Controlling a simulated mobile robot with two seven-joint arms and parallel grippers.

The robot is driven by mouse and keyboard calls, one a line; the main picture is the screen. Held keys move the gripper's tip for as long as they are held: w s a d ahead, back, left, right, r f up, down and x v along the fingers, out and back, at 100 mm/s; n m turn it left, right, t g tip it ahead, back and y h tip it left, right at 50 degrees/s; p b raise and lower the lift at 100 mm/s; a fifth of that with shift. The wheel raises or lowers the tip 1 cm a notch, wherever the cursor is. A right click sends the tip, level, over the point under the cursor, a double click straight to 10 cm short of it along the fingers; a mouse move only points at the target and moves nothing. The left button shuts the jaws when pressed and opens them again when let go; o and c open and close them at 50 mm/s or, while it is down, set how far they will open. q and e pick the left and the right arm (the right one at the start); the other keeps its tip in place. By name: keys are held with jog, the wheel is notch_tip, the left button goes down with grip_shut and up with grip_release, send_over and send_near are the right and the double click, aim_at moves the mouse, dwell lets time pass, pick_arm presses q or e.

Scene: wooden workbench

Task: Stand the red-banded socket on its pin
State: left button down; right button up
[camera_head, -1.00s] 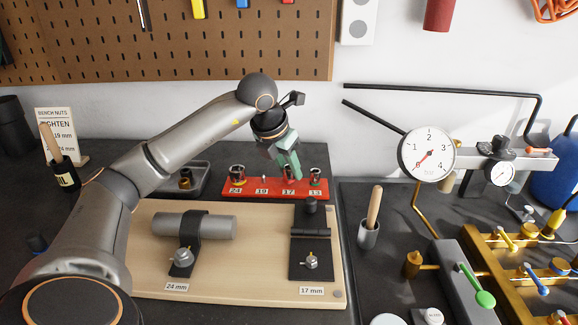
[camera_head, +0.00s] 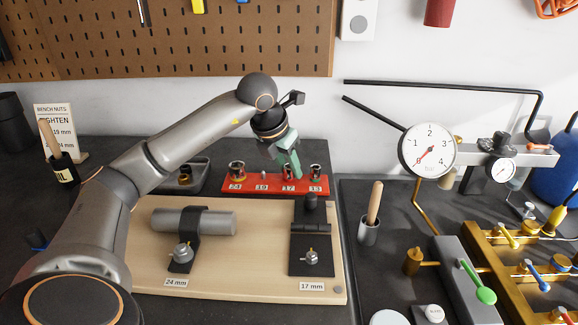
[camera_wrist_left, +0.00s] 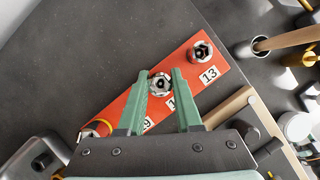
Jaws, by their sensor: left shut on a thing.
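The red rail (camera_head: 262,189) lies at the back of the bench, with places marked 24, 19, 17 and 13. My left gripper (camera_head: 294,172) reaches down at the 17 place and is shut on a steel socket, which I take to be the red-banded socket (camera_head: 287,173). In the left wrist view this socket (camera_wrist_left: 160,84) sits between the fingertips of my gripper (camera_wrist_left: 161,82), roughly upright. The fingers hide much of it, and I cannot tell whether it rests on its pin. My right gripper is not in view.
Other sockets stand at the 13 place (camera_head: 316,172) and the 24 place (camera_head: 237,171). A grey tray (camera_head: 203,181) with a socket lies left of the rail. A wooden board (camera_head: 250,270) with clamped parts lies in front. A cup (camera_head: 368,234) stands to the right.

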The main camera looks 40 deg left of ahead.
pick_arm(q)
jog(key=c, duration=0.9)
grip_release()
jog(key=shift+c, duration=0.2)
jog(key=o, duration=0.4)
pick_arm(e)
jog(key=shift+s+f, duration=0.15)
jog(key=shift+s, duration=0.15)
pick_arm(q)
jog(key=shift+f, duration=0.1)
jog(key=shift+s+r, duration=0.15)
jog(key=shift+r, duration=0.45)
jog(key=p+v, duration=0.1)
jog(key=v, duration=1)
jog(key=shift+s+r+p, duration=0.1)
jog(key=shift+s+p, duration=0.05)
jog(key=shift+p, duration=0.2)
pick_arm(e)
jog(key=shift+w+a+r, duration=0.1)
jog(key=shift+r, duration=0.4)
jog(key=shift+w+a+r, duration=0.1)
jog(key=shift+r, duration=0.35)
